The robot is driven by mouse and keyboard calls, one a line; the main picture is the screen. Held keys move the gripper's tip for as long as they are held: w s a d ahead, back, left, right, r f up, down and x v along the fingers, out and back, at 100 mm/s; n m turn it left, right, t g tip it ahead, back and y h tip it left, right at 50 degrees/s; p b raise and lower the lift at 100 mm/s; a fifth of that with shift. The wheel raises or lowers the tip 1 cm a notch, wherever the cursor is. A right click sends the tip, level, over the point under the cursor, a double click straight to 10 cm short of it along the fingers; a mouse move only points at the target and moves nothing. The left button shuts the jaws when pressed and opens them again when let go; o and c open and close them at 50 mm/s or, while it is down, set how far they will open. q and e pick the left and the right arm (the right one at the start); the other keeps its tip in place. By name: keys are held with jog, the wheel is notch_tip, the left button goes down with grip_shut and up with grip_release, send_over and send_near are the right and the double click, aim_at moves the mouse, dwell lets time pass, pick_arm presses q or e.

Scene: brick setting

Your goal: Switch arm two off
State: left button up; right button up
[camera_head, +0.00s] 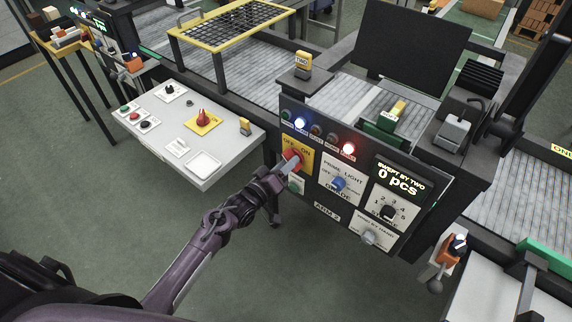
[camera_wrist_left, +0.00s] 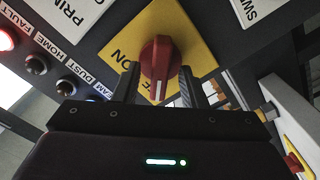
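The control panel (camera_head: 327,212) marked ARM 2 carries a red rotary switch (camera_head: 291,158) on a yellow OFF/ON plate (camera_head: 304,148). In the left wrist view the red switch (camera_wrist_left: 158,62) shows a white mark at its lower end; I cannot tell for certain which word it points to. My left gripper (camera_head: 283,172) is right at the switch. In the wrist view its two fingers (camera_wrist_left: 158,86) stand apart, one on each side of the red handle; contact is not clear. My right gripper is out of view.
Below the switch is a green button (camera_head: 296,185); to its right is a blue PRIME LIGHT knob (camera_head: 338,183). Above, a blue lamp (camera_head: 300,123) and a red lamp (camera_head: 348,149) glow. A white desk (camera_head: 160,140) with a red mushroom button (camera_head: 203,117) stands left.

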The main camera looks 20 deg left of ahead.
pick_arm(q)
jog(key=b+v, duration=0.1)
jog(key=v, duration=0.6)
jog(key=shift+s+a, duration=0.15)
jog(key=shift+s, duration=0.2)
